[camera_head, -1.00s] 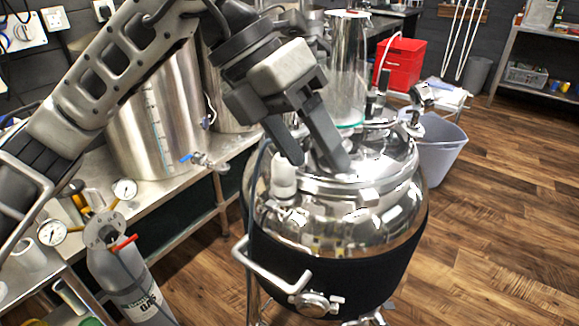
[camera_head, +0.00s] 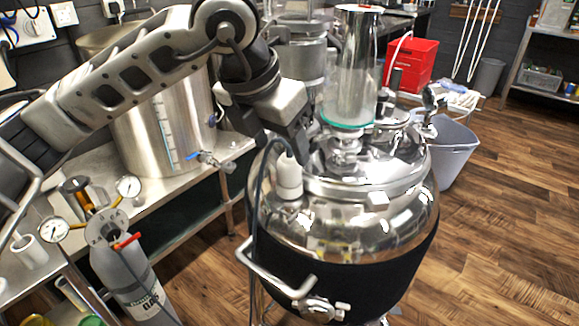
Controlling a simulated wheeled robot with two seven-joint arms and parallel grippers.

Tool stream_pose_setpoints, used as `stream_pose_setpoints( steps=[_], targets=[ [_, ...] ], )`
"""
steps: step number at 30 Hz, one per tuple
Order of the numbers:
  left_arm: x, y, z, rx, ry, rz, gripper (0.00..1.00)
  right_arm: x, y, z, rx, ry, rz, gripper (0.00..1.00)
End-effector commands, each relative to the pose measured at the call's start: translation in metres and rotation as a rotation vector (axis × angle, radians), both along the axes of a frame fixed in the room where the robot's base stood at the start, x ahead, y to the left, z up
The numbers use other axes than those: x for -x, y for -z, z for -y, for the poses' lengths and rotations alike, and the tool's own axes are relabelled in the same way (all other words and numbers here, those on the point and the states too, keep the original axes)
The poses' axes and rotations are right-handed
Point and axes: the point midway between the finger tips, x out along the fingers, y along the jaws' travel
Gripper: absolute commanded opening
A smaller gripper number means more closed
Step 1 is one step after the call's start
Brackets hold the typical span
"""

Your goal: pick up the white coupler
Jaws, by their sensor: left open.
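The white coupler (camera_head: 289,180), a small upright white cylinder, stands on the left shoulder of the shiny steel vessel (camera_head: 345,225). A dark hose (camera_head: 253,205) arches over its top and hangs down to its left. My left gripper (camera_head: 279,146) is open, its fingers pointing down just above and around the top of the coupler. One finger shows at the left and one at the right; whether either touches it I cannot tell. The coupler's top is partly hidden. My right gripper is not in view.
A clear glass cylinder (camera_head: 349,75) stands on the vessel lid close to the right of the gripper. A bent metal handle (camera_head: 268,270) sticks out at the vessel's front left. A steel pot (camera_head: 168,125) stands on the left bench. A gas bottle (camera_head: 125,270) with gauges stands lower left.

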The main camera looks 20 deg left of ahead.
Motion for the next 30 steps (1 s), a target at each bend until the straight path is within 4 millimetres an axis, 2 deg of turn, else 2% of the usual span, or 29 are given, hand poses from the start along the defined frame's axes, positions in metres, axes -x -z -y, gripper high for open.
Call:
stream_pose_setpoints(
  steps=[7, 12, 20, 25, 26, 30],
  targets=[
    [-0.015, 0.025, 0.007, 0.0, -0.001, -0.005, 0.62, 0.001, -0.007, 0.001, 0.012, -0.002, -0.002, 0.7],
    [-0.022, 0.043, 0.01, 0.0, 0.001, -0.002, 0.62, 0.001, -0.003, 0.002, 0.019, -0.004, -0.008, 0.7],
    [-0.023, 0.046, 0.01, 0.001, 0.001, 0.0, 0.62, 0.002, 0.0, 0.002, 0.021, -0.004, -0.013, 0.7],
    [-0.023, 0.046, 0.01, 0.001, 0.001, 0.0, 0.17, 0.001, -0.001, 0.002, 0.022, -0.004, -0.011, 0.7],
    [-0.023, 0.046, 0.01, 0.001, 0.001, 0.0, 0.13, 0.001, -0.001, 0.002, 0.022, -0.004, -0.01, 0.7],
    [-0.023, 0.046, 0.01, 0.001, 0.001, 0.001, 0.13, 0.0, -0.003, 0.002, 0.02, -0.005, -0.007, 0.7]
  ],
)
